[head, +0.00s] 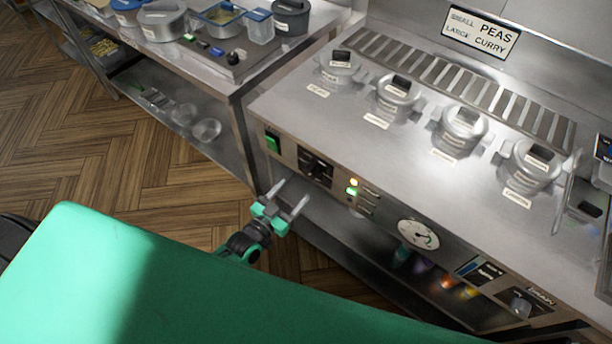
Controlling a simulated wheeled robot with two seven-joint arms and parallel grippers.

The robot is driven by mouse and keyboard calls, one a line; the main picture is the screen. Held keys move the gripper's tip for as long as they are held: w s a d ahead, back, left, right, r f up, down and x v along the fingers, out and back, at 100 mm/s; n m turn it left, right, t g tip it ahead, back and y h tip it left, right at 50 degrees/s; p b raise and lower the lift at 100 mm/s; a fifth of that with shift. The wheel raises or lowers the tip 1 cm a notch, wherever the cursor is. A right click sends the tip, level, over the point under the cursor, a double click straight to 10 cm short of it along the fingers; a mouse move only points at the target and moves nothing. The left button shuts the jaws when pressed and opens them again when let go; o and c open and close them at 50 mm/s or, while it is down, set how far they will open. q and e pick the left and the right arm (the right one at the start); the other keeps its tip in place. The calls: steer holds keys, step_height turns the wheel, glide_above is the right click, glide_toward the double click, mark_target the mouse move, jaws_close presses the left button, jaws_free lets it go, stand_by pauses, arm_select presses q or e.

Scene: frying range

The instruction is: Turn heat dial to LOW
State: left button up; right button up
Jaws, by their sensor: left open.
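A black dial (315,166) sits on a dark plate at the left part of the range's front panel. A paler knob (520,306) sits on another labelled plate at the panel's far right. The labels are too small to read, so I cannot tell which one is the heat dial. My left gripper (295,190) is open and empty, in front of the panel, just below and left of the black dial. Its two grey fingers are apart and point up and right. They appear clear of the dial. My right gripper is not in view.
A green switch (272,142), lit indicators (352,187) and a round gauge (418,234) share the panel. Several lidded pots stand on the range top (330,118). A steel side table (222,81) with containers stands at upper left. My green body fills the lower left.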

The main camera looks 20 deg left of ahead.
mark_target(308, 175)
arm_select(q)
steer(key=x, duration=0.5)
steer(key=shift+w+d+p, duration=0.1)
steer(key=shift+w+p, duration=0.2)
steer(key=shift+p, duration=0.1)
steer(key=shift+x, duration=0.85)
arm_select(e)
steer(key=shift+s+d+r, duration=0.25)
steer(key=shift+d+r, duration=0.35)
arm_select(q)
steer(key=c, duration=1)
steer(key=shift+o, duration=0.2)
steer(key=shift+f, duration=0.1)
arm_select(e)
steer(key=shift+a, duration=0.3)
